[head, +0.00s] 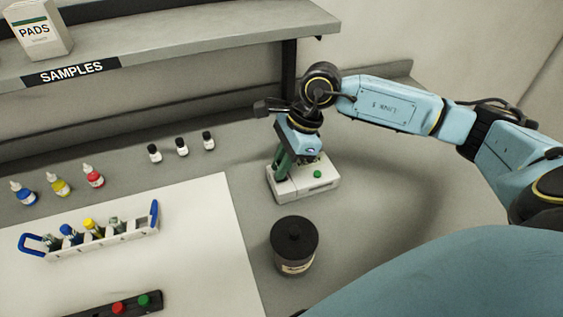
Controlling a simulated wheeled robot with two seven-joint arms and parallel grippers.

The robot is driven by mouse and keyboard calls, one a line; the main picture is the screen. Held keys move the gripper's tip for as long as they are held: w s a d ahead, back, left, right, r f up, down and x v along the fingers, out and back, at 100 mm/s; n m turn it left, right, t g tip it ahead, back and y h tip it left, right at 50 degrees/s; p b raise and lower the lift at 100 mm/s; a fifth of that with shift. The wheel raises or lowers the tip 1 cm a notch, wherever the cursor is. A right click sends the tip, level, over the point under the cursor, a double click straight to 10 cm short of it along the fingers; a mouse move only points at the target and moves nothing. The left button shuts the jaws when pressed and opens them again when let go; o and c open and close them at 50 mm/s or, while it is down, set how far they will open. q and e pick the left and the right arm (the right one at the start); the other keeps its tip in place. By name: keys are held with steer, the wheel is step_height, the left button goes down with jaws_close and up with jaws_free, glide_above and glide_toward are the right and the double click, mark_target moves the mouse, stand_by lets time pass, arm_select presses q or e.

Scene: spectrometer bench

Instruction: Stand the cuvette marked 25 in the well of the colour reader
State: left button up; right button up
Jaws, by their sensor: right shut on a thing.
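The colour reader (322,184) is a pale, low box with a green button on top, standing on the grey bench right of the middle. My right gripper (284,170) points down over the left part of the reader. It is shut on a cuvette, which the fingers mostly hide; I cannot read its mark or tell whether its foot is inside the well. The well is hidden too. A white rack (98,242) with blue end handles holds several cuvettes with coloured tops, their marks too small to read. My left gripper is not in view.
A dark lidded jar (294,247) stands in front of the reader. Three small black-capped vials (182,147) and three dropper bottles (60,185) stand behind the white mat (200,255). A dark strip with red and green buttons (115,308) lies in front. The shelf (190,35) overhangs the back.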

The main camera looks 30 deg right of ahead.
steer(key=shift+f+b, duration=0.65)
steer(key=shift+f, duration=0.05)
steer(key=shift+r, duration=0.15)
steer(key=shift+r+p, duration=0.85)
steer(key=shift+r, duration=0.35)
steer(key=shift+b, duration=0.3)
steer(key=shift+f, duration=0.25)
steer(key=shift+f+b, duration=1.1)
steer(key=shift+b, duration=0.25)
steer(key=shift+r, duration=0.15)
